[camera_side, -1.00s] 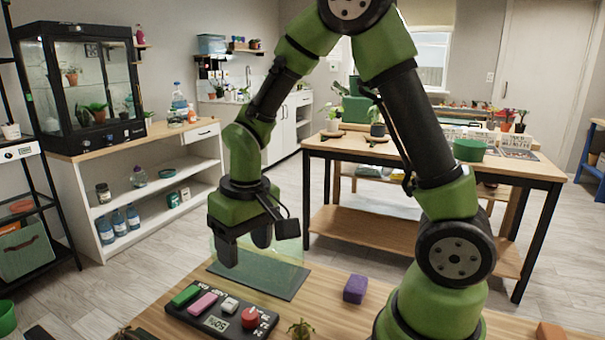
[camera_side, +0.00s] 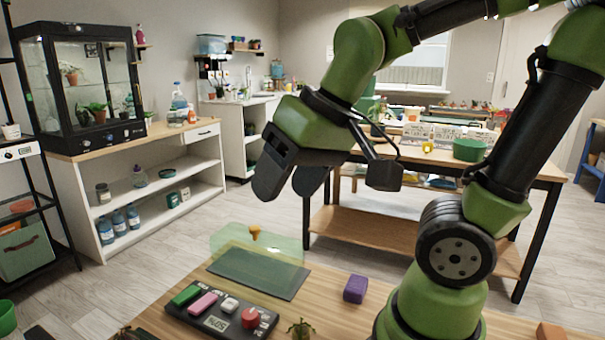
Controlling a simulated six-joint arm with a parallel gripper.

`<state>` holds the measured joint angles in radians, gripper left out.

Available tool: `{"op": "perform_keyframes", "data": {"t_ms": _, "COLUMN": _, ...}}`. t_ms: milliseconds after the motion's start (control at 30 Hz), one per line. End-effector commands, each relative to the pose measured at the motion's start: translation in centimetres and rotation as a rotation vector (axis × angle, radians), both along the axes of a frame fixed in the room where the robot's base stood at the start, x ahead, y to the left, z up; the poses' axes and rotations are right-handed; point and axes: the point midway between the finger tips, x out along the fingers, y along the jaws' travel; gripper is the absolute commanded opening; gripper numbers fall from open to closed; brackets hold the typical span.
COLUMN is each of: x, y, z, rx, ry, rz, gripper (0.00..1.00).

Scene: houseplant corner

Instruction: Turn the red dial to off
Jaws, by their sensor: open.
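The red dial (camera_side: 250,318) sits at the right end of a dark control panel (camera_side: 214,327) on the wooden table. Small white markings lie around the dial; they are too small to read, so I cannot tell its setting. The panel also carries a green button (camera_side: 186,295), a pink button (camera_side: 203,303), a white button (camera_side: 229,305) and a display (camera_side: 215,323) that seems to read 50%. My gripper (camera_side: 288,190) is open and empty, tilted, high above the table and well apart from the dial.
A dark mat (camera_side: 258,272) with a clear greenish panel (camera_side: 285,250) lies behind the control panel. An orange knob-like piece (camera_side: 254,232) shows at the clear panel. A purple block (camera_side: 355,289) and a small plant (camera_side: 300,328) are to the right. Bare wood lies between them.

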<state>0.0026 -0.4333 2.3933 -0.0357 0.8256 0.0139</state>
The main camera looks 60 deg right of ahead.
Motion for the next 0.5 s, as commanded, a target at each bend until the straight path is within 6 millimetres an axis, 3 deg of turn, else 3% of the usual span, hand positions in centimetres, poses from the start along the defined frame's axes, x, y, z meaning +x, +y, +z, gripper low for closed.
{"op": "perform_keyframes", "data": {"t_ms": 200, "x": -1.6, "y": 0.3, "z": 0.8, "rx": 0.022, "ry": -0.054, "rz": -0.004, "gripper": 0.58}}
{"op": "perform_keyframes", "data": {"t_ms": 500, "x": -2.0, "y": 0.4, "z": 1.0, "rx": 0.029, "ry": -0.066, "rz": -0.005, "gripper": 0.58}}
